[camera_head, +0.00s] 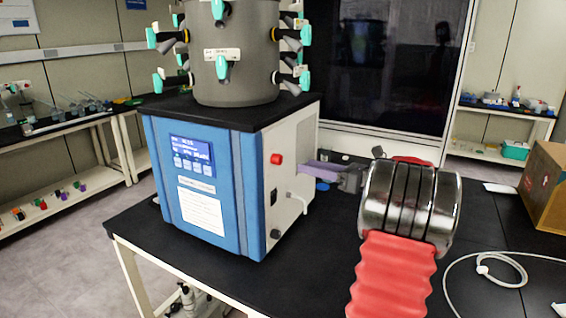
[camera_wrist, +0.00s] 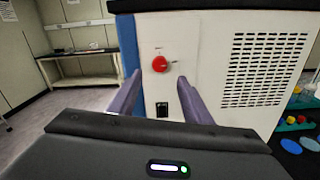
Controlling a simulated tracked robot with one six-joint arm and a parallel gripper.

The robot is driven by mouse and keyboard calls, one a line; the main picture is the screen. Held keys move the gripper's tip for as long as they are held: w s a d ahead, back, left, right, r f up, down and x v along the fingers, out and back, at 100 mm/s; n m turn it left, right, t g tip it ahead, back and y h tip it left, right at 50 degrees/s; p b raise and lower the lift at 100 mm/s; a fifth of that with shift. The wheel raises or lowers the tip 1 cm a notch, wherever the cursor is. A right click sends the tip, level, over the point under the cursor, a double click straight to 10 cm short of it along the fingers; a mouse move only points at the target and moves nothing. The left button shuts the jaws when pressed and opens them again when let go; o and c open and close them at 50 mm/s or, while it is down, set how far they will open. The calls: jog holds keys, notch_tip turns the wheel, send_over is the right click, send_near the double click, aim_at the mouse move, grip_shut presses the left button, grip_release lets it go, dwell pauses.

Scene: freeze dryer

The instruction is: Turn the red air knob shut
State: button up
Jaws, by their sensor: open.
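The red air knob (camera_head: 276,158) is a small round knob on the white side panel of the blue and white freeze dryer (camera_head: 205,185). In the wrist view the knob (camera_wrist: 160,64) shows ahead, between and slightly beyond the fingertips. My gripper (camera_wrist: 158,79) is open, its two purple fingers pointing at the panel with nothing between them. In the head view my gripper (camera_head: 312,167) is to the right of the panel, apart from the knob, and partly hidden behind my arm.
A black socket (camera_wrist: 162,109) sits below the knob and a vent grille (camera_wrist: 266,70) to its right. A grey chamber (camera_head: 236,60) with teal-handled valves stands on top. A white hose (camera_head: 505,268) and cardboard box (camera_head: 545,185) are at the right of the black table (camera_head: 300,285).

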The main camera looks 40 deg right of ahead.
aim_at(281, 161)
jog(key=x, duration=0.9)
jog(key=shift+w+a+f, duration=0.1)
jog(key=shift+w, duration=0.3)
jog(key=shift+c, duration=0.6)
jog(key=c, duration=0.9)
jog(key=shift+a, duration=0.2)
jog(key=shift+c, duration=0.2)
jog(key=shift+d, duration=0.1)
